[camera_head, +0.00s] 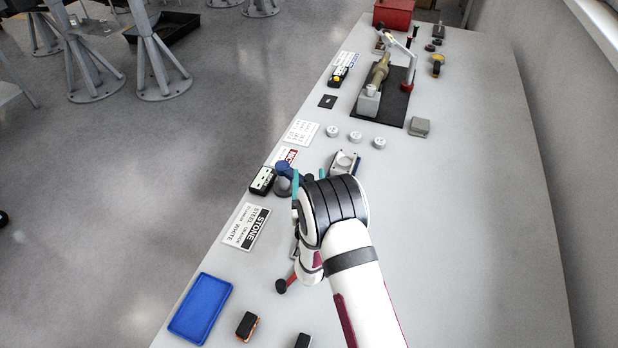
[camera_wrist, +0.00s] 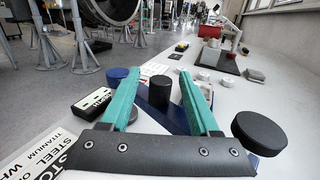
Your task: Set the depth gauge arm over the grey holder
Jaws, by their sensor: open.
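A jointed white arm (camera_head: 398,46) on a red-based post stands at the far station and looks like the depth gauge arm; it also shows small in the wrist view (camera_wrist: 237,40). A grey block-like holder (camera_head: 368,102) sits at the near end of the black mat (camera_head: 397,108), with a tan shaft-like part (camera_head: 378,72) behind it. The white arm reaches left over the far part of the mat, apart from the grey block. My gripper (camera_wrist: 158,82) has teal fingers spread apart with nothing clamped. A dark cylinder (camera_wrist: 160,93) shows between them; contact cannot be told. My wrist hides part of the bench.
A blue-topped grey post (camera_head: 283,178) stands close by my gripper. White discs (camera_head: 355,136) and a loose grey block (camera_head: 419,127) lie between my gripper and the far station. A blue tray (camera_head: 201,308) lies at the near left. The bench's right side is clear.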

